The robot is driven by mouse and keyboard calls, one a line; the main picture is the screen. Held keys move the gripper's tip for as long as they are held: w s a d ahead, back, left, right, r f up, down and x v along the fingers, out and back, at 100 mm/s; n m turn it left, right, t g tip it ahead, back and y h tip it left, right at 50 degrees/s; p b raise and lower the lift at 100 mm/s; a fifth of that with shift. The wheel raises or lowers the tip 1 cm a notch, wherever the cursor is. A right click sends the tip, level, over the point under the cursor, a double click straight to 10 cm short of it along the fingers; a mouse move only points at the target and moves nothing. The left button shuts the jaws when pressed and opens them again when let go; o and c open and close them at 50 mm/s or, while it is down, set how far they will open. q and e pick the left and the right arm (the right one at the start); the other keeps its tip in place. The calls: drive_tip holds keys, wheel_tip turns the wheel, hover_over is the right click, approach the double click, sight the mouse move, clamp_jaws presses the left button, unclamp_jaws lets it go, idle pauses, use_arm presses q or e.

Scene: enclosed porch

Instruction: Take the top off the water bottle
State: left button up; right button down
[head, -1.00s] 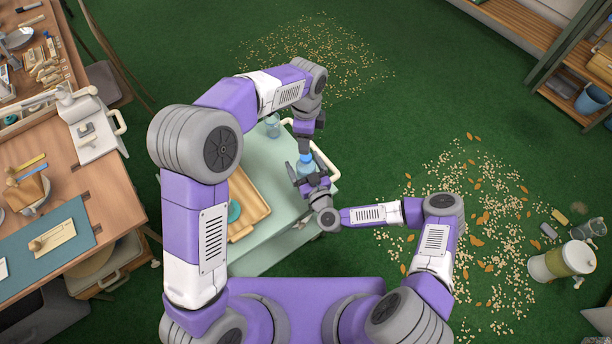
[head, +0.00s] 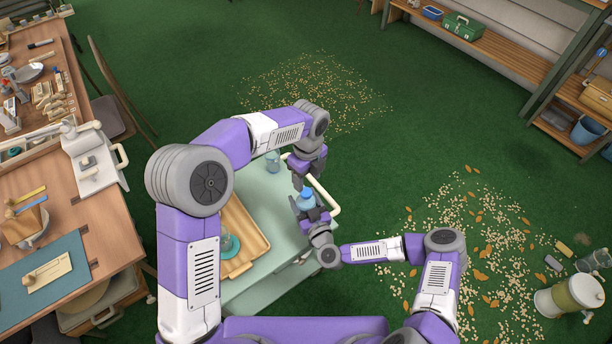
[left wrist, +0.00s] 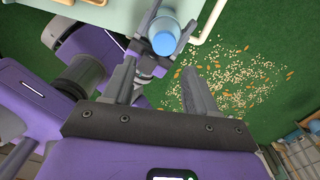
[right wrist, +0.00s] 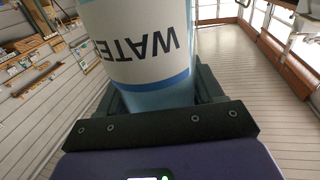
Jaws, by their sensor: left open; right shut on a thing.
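The water bottle (head: 306,203) is a blue bottle with a light blue cap, above the right end of the pale green cart (head: 285,235). My right gripper (head: 314,220) is shut on its body. In the right wrist view the bottle (right wrist: 143,45) fills the space between the fingers, its "WATER" label upside down. My left gripper (head: 299,182) is open, close beside the bottle's top. In the left wrist view the blue cap (left wrist: 165,43) lies just beyond the parted, empty fingers (left wrist: 162,85). The cap appears to be on the bottle.
A wooden tray (head: 246,228) with a clear-and-teal item lies on the cart, and a glass (head: 272,161) stands at its far end. A cluttered workbench (head: 105,215) is at the left. Pellets (head: 480,235) and a large jug (head: 568,296) lie on the floor at right.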

sight(306, 192)
use_arm(q)
drive_tip(key=m, duration=1)
drive_tip(key=shift+w+r+m, duration=0.1)
drive_tip(key=shift+m, duration=0.2)
drive_tip(key=m, duration=0.4)
drive_tip(key=shift+w+a+r, duration=0.15)
drive_tip(key=shift+w+r, duration=0.05)
drive_tip(key=shift+r, duration=0.1)
drive_tip(key=shift+m, duration=0.3)
drive_tip(key=shift+f, duration=4)
drive_tip(key=shift+c, duration=0.3)
clamp_jaws()
